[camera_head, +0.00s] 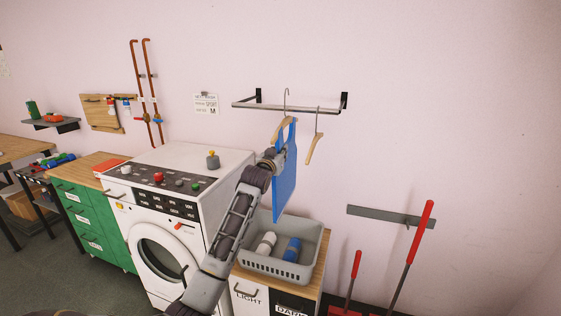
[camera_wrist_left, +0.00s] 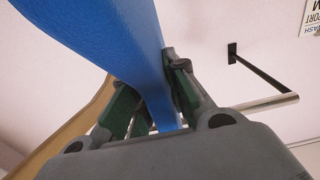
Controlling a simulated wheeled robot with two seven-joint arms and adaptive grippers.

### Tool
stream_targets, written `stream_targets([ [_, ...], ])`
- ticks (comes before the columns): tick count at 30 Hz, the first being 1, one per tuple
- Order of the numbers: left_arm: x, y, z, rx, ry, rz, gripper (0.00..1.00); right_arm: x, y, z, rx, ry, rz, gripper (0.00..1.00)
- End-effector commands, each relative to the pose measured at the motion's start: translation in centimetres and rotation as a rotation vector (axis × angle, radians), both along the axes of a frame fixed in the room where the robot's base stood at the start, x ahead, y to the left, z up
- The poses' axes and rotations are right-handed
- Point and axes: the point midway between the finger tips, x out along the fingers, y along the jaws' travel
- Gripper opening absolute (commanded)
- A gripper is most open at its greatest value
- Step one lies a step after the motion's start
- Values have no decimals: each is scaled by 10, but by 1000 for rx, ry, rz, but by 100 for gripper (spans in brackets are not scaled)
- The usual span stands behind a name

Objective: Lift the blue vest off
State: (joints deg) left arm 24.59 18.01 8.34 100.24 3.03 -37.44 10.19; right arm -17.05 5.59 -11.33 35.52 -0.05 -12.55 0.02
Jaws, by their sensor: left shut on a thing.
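The blue vest (camera_head: 286,180) hangs from a wooden hanger (camera_head: 277,133) on the wall rail (camera_head: 290,107). My left gripper (camera_head: 279,150) is at the upper part of the vest, near the hanger, and partly covers it. In the left wrist view, the fingers of my left gripper (camera_wrist_left: 155,105) are shut on a narrow strip of the blue vest (camera_wrist_left: 110,35). The hanger's wood (camera_wrist_left: 75,125) shows behind the left finger. My right gripper is not in view.
A second, empty wooden hanger (camera_head: 314,146) hangs to the right on the rail. A white washing machine (camera_head: 180,170) stands to the left. The wall right of the rail is clear.

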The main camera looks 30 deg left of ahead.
Motion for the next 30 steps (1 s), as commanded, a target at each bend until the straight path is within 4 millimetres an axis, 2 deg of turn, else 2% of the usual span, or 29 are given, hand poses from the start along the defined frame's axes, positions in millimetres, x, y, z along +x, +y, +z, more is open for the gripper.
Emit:
stream_targets([
  [4, 0, 0, 14, 1, -4, 0, 0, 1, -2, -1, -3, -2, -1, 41],
  [17, -28, -7, 11, 0, -1, 0, 0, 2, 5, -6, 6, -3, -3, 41],
  [30, -84, -21, 10, 0, -1, 0, 0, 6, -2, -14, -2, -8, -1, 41],
])
